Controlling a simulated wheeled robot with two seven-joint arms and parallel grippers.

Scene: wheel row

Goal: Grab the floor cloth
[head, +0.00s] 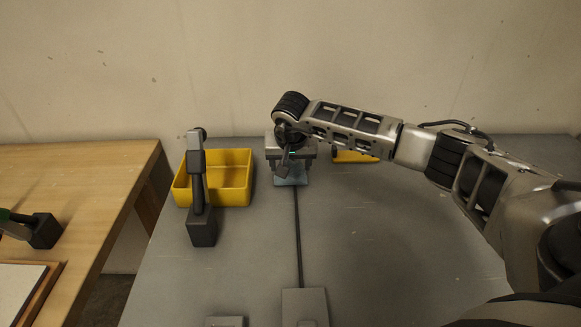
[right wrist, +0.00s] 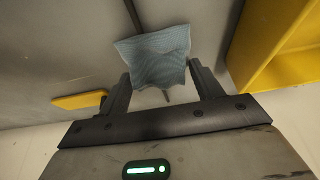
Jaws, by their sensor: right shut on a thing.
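The light blue floor cloth (head: 291,181) lies at the far side of the grey table, just below my right gripper in the head view. My right gripper (head: 291,165) points down there at the end of my outstretched right arm. In the right wrist view the wavy-patterned cloth (right wrist: 155,50) sits between the two fingertips, and my right gripper (right wrist: 160,80) is shut on it. Part of the cloth is hidden by the gripper in the head view. My left gripper is not in view.
A yellow bin (head: 222,190) stands left of the gripper, with a grey and black tool-like object (head: 201,205) before it. A wooden table (head: 80,190) is at left. The grey table's (head: 390,240) right middle is clear.

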